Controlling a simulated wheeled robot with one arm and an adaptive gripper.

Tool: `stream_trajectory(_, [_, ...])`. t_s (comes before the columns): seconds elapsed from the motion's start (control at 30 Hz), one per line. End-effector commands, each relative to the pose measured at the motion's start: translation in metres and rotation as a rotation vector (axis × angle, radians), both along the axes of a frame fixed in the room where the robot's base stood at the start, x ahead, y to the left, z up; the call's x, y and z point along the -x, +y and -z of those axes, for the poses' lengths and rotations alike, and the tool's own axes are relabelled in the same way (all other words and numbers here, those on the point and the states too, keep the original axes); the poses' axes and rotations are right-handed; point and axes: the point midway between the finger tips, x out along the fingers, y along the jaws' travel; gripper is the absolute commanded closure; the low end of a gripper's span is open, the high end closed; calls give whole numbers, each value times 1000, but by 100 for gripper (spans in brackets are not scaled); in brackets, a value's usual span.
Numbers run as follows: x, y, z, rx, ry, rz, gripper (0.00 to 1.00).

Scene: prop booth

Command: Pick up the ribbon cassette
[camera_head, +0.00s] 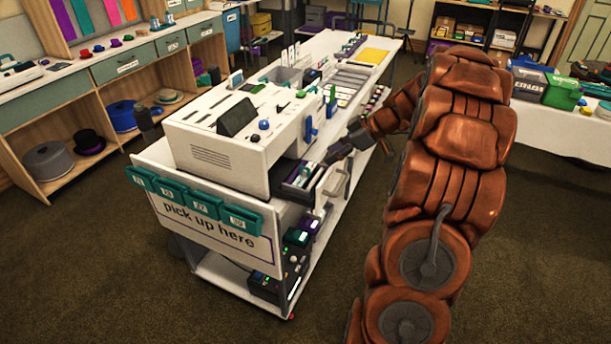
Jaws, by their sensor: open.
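A large white machine (228,140) stands on a white cart (155,170). At its right side is a low open bay (297,193) with small dark, white and purple pieces. The ribbon cassette may be among them, but it is too small to tell for sure. My copper-coloured arm comes in from the right, and my dark gripper (338,151) is open beside the machine's right side, close to the bay. The fingertips are small and partly lost against the cart, so I cannot tell whether they touch anything.
Teal tags (196,202) hang along the cart's front edge above a "pick up here" sign (215,228). A curved white handle (335,180) stands out near the bay. Small green and purple boxes (298,238) sit below. A shelf unit (90,95) stands left. Carpet is clear in front.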

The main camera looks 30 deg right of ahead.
Motion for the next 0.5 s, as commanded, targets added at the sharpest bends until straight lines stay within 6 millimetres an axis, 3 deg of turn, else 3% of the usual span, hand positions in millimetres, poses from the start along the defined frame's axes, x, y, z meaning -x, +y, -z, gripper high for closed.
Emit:
stream_trajectory(0.2, [-16, 17, 21, -4, 5, -3, 58])
stream_trajectory(0.5, [-25, 25, 33, -2, 5, -5, 58])
